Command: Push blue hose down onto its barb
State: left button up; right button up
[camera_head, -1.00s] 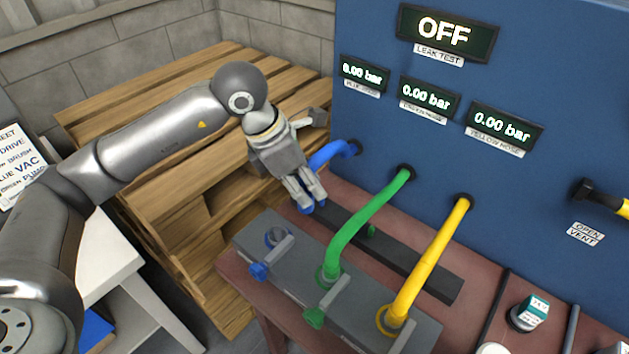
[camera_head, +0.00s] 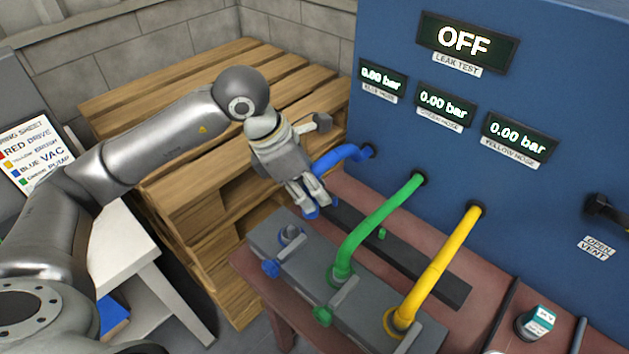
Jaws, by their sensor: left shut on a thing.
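The blue hose (camera_head: 340,158) comes out of the blue panel and bends down into my left gripper (camera_head: 307,204). The gripper is shut on the hose near its free end, and the blue tip shows just below the fingers. The bare blue-hose barb (camera_head: 290,233) stands on the grey manifold block (camera_head: 319,271), below and left of the hose end. The hose end is apart from the barb in the picture. A blue clamp knob (camera_head: 270,268) sits in front of the barb. My right gripper is not in view.
The green hose (camera_head: 378,226) and yellow hose (camera_head: 440,260) run from the panel to the same block, to the right. A dark bar (camera_head: 410,262) lies behind the block. Wooden pallets (camera_head: 200,190) stand at left. The display reads OFF (camera_head: 464,42).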

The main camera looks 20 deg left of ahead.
pick_arm(q)
jog(key=a+p, duration=0.3)
jog(key=p, duration=0.2)
jog(key=b, duration=0.2)
send_over(291, 227)
jog(key=shift+f, duration=2.55)
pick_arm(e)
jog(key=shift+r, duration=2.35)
pick_arm(q)
jog(key=shift+b, duration=0.4)
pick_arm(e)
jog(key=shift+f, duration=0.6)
pick_arm(q)
jog(key=shift+f, duration=0.2)
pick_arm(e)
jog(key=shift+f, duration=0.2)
pick_arm(q)
jog(key=shift+f+b, duration=2.3)
jog(key=shift+b, duration=0.2)
jog(key=o, duration=1.1)
jog(key=shift+o, duration=0.2)
jog(key=shift+r, duration=0.1)
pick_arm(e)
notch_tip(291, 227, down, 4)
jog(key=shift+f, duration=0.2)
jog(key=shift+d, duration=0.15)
